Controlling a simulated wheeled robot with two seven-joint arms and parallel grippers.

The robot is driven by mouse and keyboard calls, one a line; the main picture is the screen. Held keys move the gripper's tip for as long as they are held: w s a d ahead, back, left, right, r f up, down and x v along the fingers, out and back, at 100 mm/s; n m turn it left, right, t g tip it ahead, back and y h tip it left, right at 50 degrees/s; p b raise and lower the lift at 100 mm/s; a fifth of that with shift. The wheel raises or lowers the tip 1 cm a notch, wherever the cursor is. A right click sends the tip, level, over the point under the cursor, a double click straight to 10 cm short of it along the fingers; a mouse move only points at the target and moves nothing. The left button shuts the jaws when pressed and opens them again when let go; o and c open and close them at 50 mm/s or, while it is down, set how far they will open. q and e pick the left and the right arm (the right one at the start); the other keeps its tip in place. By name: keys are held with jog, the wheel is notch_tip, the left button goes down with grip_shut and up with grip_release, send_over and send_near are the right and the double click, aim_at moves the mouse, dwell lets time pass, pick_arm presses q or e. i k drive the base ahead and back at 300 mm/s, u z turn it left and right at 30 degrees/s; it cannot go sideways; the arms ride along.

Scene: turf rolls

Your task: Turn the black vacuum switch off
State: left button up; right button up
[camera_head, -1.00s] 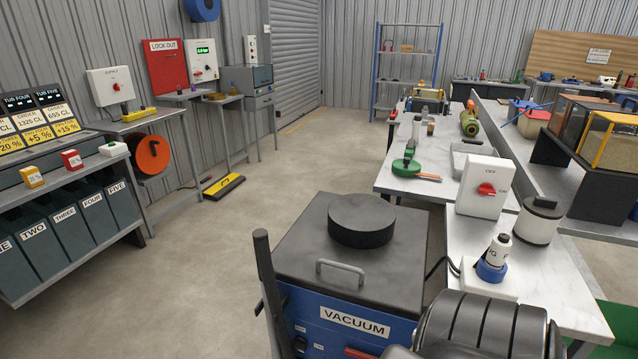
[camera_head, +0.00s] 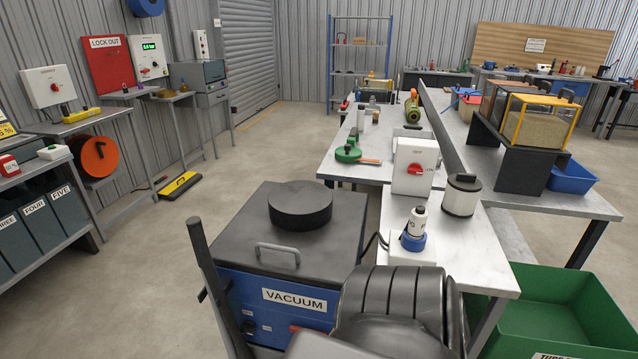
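The blue vacuum (camera_head: 270,289) stands low in front of me, with a grey lid, a round black cap (camera_head: 300,205) and a white VACUUM label. A small black switch (camera_head: 249,327) shows on its blue front panel, left of a red part (camera_head: 299,329). The switch is too small to tell its position. The panel's lower right is hidden behind a dark ribbed form, which seems to be part of my own arm. Neither of my grippers is in view.
A dark upright bar (camera_head: 216,283) stands at the vacuum's left front. A white-topped bench (camera_head: 462,248) stands right of it, bearing a white box with a red knob (camera_head: 414,168). A green crate (camera_head: 549,311) is at the lower right. The floor to the left is open.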

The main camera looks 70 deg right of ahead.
aim_at(249, 328)
jog(key=k, duration=0.6)
jog(key=z, duration=1.75)
